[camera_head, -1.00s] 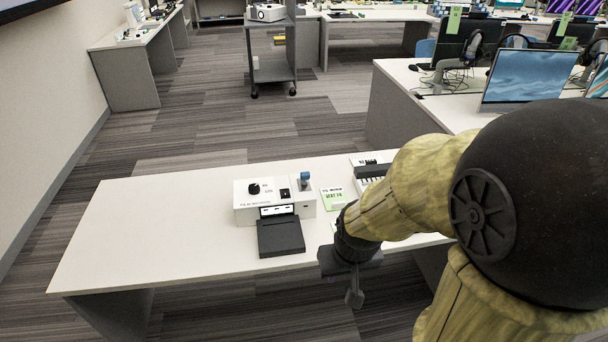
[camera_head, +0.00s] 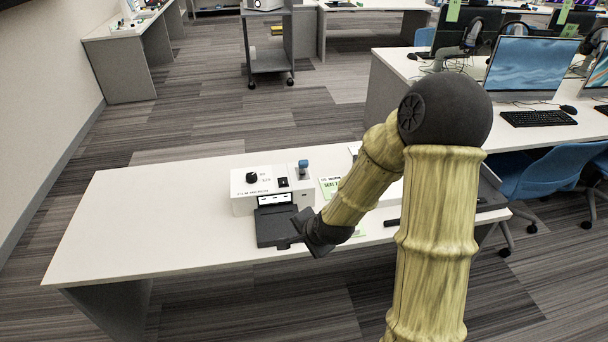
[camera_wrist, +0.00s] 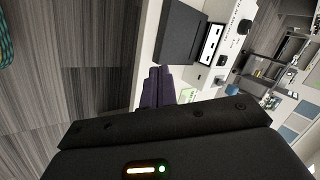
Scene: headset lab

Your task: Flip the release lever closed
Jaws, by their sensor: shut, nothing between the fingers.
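A white box-shaped device (camera_head: 242,202) stands on the white table, with a small blue-topped lever (camera_head: 303,168) standing upright at its right rear. A black flat tray (camera_head: 276,229) juts from its front. In the wrist view the device (camera_wrist: 213,63) and the tray (camera_wrist: 183,32) lie ahead of the fingers. My gripper (camera_head: 298,226) is near the tray's right side, in front of and below the lever. In the wrist view its dark fingers (camera_wrist: 157,88) are together and empty. Whether they touch the tray cannot be told.
A black knob (camera_head: 251,178) and a dark switch (camera_head: 283,183) are on the device's top. A green-labelled card (camera_head: 328,187) lies to its right, partly behind my arm. The table's left half (camera_head: 140,220) is clear. A blue chair (camera_head: 552,172) stands at the right.

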